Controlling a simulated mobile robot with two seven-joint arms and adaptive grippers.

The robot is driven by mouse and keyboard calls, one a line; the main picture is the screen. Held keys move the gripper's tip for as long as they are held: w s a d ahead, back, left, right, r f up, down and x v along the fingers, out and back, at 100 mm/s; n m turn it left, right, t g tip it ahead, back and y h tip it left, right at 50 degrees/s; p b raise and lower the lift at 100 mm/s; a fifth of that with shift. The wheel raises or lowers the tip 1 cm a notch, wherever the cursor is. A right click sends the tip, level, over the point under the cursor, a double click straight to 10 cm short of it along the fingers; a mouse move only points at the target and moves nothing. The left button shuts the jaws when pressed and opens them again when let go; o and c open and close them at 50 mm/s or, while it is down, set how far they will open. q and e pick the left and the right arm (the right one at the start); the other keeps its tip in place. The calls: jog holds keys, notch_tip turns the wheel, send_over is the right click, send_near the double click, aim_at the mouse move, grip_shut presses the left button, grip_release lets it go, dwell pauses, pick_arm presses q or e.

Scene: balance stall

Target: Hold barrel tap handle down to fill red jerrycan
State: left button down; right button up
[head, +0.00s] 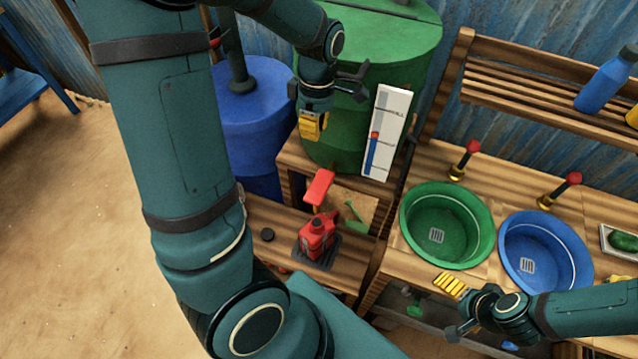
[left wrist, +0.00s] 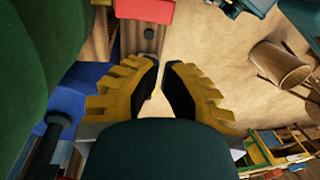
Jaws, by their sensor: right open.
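The red jerrycan (head: 316,240) stands upright on a dark pad on the low wooden bench, below the green barrel (head: 395,65). The red tap handle (head: 319,187) sticks out above it at the barrel's front. In the left wrist view, a red block, seemingly the handle (left wrist: 145,10), shows at the top edge. My left gripper (head: 313,128) is above and behind the handle, beside the barrel, apart from the handle. Its fingertips (left wrist: 160,65) nearly meet with nothing between them. My right gripper (head: 453,307) is open and empty, in front of the green basin. The jerrycan's inside is hidden.
A white gauge board (head: 385,133) with a blue bar stands against the green barrel. A blue barrel (head: 252,115) is to its left. A black cap (head: 267,235) lies left of the jerrycan. Green (head: 447,225) and blue (head: 545,253) basins fill the right counter.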

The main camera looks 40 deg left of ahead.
aim_at(310, 195)
dwell(0.3)
pick_arm(q)
jog(key=s+f+b, duration=0.1)
jog(key=f, duration=0.5)
jog(key=f+b, duration=0.1)
jog(key=f, duration=0.6)
jog(key=s+d+f+b, duration=0.1)
jog(key=f, duration=0.5)
jog(key=shift+s+f, duration=0.35)
jog(key=shift+f, duration=0.05)
jog(key=f+b, duration=0.2)
jog(key=f, duration=0.1)
jog(key=shift+s+d, duration=0.1)
jog(key=shift+s, duration=0.2)
jog(key=shift+s+f, duration=0.1)
jog(key=shift+s, duration=0.1)
jog(key=shift+s+d, duration=0.1)
dwell(0.5)
dwell(2.0)
